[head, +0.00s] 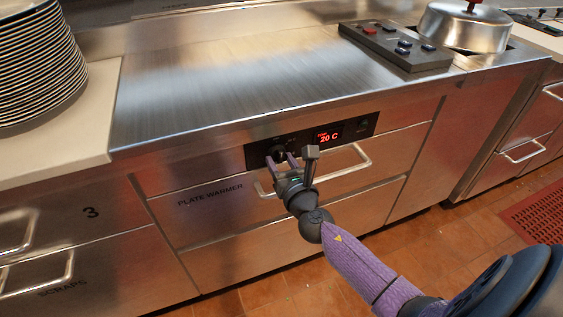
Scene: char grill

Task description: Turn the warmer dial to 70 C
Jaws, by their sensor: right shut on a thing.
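The plate warmer's black control panel (349,129) is set in the steel front above the warmer drawer. Its red display (328,137) reads 20 C. The dark dial (277,153) is at the panel's left part, partly hidden by my gripper. My right gripper (283,160) reaches up to the panel from the lower right, with its fingers shut on the dial. Markings around the dial are too small to read. My left gripper is not in view.
Drawer handles (340,167) stick out just below the panel. A stack of plates (38,65) stands on the left counter. A black button box (396,47) and a domed lid (465,27) sit at the back right.

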